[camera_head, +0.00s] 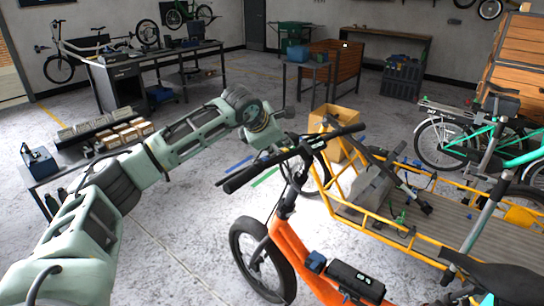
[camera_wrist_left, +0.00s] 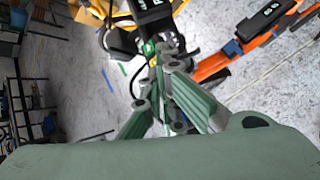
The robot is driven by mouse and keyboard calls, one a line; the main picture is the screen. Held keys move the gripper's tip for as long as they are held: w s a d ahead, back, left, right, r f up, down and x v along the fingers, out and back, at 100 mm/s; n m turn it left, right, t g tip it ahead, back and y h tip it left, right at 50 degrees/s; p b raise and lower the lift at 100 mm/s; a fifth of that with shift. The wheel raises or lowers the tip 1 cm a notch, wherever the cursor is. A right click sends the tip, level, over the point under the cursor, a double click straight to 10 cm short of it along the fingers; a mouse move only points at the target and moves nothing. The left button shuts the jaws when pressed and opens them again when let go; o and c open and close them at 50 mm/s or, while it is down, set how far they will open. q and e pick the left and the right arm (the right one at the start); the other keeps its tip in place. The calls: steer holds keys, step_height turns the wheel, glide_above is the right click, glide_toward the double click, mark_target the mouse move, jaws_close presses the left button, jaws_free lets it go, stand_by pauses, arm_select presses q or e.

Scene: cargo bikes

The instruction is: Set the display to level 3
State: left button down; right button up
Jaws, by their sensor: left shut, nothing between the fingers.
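The orange cargo bike (camera_head: 285,240) stands in front of me, its black handlebar (camera_head: 250,175) running across the middle of the head view. A small dark display (camera_head: 313,143) sits on the handlebar. In the left wrist view the display (camera_wrist_left: 153,15) is at the top, with pale marks too small to read. My left gripper (camera_head: 283,148) reaches the handlebar from the left. In the left wrist view the gripper (camera_wrist_left: 160,52) is shut and empty, with its fingertips close to the display's lower edge; I cannot tell whether they touch. My right gripper is not in view.
The bike's yellow-framed cargo bed (camera_head: 440,235) holds grey and black items. A black battery (camera_head: 355,280) sits on the orange frame. A cardboard box (camera_head: 340,125) stands behind the handlebar. A low table with boxes (camera_head: 125,135) is at left. The floor between is mostly clear.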

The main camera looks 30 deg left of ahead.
arm_select(q)
steer(key=shift+f, duration=0.25)
steer(key=shift+r, duration=0.1)
stand_by(0.3)
steer(key=shift+r+p, duration=0.4)
steer(key=shift+r, duration=0.4)
steer(key=shift+w, duration=0.1)
steer(key=shift+f, duration=0.2)
